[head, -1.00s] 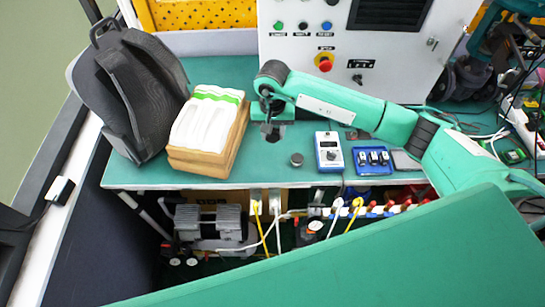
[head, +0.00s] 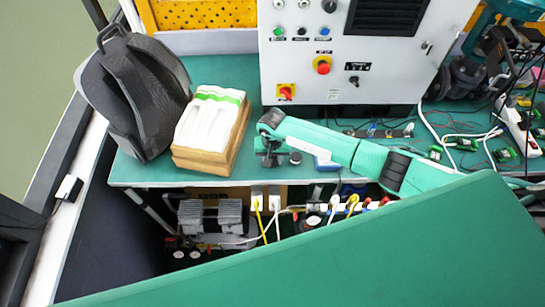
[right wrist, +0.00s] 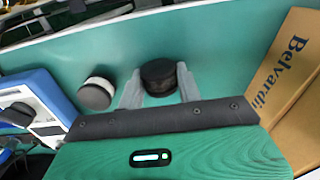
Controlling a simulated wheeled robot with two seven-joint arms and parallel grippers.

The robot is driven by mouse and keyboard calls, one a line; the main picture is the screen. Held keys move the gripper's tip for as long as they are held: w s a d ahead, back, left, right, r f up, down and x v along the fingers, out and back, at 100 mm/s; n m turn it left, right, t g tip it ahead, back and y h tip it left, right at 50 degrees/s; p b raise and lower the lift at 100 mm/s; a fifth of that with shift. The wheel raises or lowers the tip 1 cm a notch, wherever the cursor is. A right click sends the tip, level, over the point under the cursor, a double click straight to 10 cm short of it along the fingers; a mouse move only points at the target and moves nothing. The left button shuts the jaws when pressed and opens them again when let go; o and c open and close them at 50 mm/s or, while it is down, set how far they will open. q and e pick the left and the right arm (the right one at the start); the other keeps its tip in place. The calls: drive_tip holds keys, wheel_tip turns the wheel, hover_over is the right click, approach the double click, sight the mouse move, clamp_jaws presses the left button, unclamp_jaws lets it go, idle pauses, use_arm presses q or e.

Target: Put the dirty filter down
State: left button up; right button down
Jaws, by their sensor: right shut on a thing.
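My right gripper (right wrist: 158,90) is shut on a dark round filter (right wrist: 158,70), with one grey finger on each side of it. In the head view this gripper (head: 271,158) is low over the green bench, and the filter in it is hard to make out. I cannot tell whether the filter touches the bench. A second small round piece, a pale cylinder with a dark top (right wrist: 96,93), stands on the bench to the left of the gripper in the right wrist view. It also shows just right of the gripper in the head view (head: 295,158). My left gripper is out of view.
A cardboard box (right wrist: 287,80) holding white items stands left of the gripper in the head view (head: 203,159), beside a dark backpack (head: 139,90). A blue-edged meter (right wrist: 35,98) is partly behind my arm in the head view. A control cabinet (head: 345,85) stands behind.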

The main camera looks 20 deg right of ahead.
drive_tip(key=shift+f, duration=0.15)
drive_tip(key=c, duration=0.9)
unclamp_jaws()
drive_tip(key=shift+c, duration=0.2)
drive_tip(key=shift+r, duration=0.3)
wheel_tip(320, 180, up, 12)
drive_tip(key=b, duration=0.5)
